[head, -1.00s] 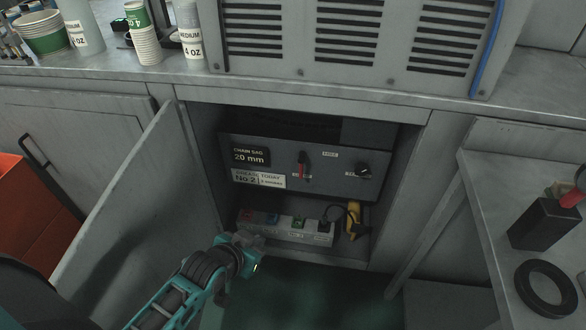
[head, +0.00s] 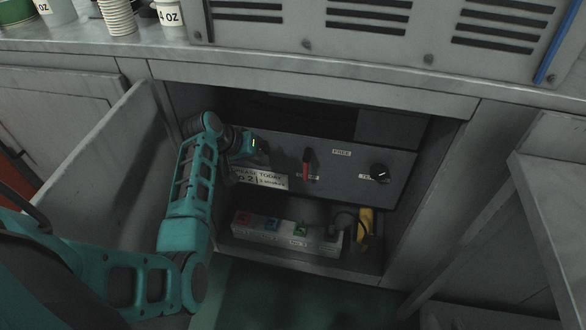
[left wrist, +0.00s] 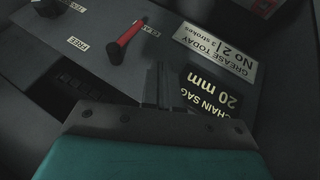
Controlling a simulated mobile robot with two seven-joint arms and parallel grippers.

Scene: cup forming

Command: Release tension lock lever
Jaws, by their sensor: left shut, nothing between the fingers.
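The lever (head: 306,168) has a red handle and a dark pivot, on the grey panel (head: 345,188) inside the open cabinet. It points down, its red end towards the lower label and away from the "FREE" label (left wrist: 83,47). In the left wrist view the lever (left wrist: 123,38) lies beyond my fingertips, up and to the left. My left gripper (head: 253,145) is in front of the panel's left part, over the "CHAIN SAG" plate (left wrist: 212,92). Its fingers (left wrist: 160,85) are shut and empty, apart from the lever. My right gripper is out of view.
A black knob (head: 379,173) sits right of the lever. Below the panel are a grey box with coloured switches (head: 290,235) and a yellow tool (head: 364,228). The cabinet door (head: 105,165) stands open at left. A counter edge (head: 300,82) runs above.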

